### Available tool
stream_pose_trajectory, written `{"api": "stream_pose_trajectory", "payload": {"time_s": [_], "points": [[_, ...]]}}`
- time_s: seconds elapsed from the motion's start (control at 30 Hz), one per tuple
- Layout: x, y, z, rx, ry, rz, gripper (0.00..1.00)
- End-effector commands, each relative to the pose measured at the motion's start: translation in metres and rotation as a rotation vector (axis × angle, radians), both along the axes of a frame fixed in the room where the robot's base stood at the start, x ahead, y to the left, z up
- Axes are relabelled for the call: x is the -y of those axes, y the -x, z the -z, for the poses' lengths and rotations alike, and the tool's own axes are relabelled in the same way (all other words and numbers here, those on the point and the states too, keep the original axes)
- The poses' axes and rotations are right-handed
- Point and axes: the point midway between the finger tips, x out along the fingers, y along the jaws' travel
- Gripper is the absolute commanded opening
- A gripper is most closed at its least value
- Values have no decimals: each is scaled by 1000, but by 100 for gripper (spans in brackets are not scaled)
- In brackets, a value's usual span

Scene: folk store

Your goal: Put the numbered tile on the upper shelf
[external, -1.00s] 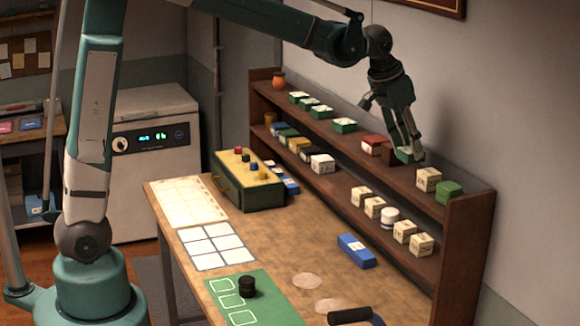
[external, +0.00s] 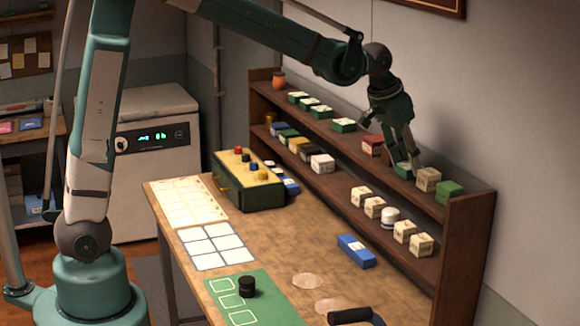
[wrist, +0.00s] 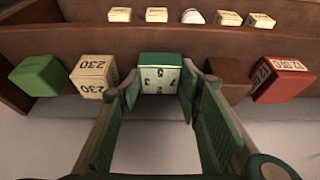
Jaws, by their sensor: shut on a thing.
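The numbered tile is a small green and white block with dark digits on its white face. In the wrist view the tile (wrist: 160,76) sits between the fingers of my gripper (wrist: 160,88). In the external view the tile (external: 403,170) is at the upper shelf (external: 345,142), with my gripper (external: 404,158) shut on it from above. It is level with the blocks beside it; whether it bears on the board I cannot tell. A cream block marked 230 (wrist: 93,76) is on one side and a brown block (wrist: 228,77) on the other.
A green block (external: 449,192) stands near the upper shelf's near end, and a red block (external: 372,146) is farther along. The lower shelf holds several cream blocks and a white jar (external: 390,217). A blue box (external: 356,250) lies on the workbench (external: 275,240).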

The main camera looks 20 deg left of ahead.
Motion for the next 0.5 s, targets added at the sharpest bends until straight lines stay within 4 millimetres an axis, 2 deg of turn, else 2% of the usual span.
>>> {"api": "stream_pose_trajectory", "payload": {"time_s": [0.03,0.13,0.5], "points": [[0,0,1,0,0,0,36],[0,0,1,0,0,0,49],[0,0,0,0,0,0,50]]}}
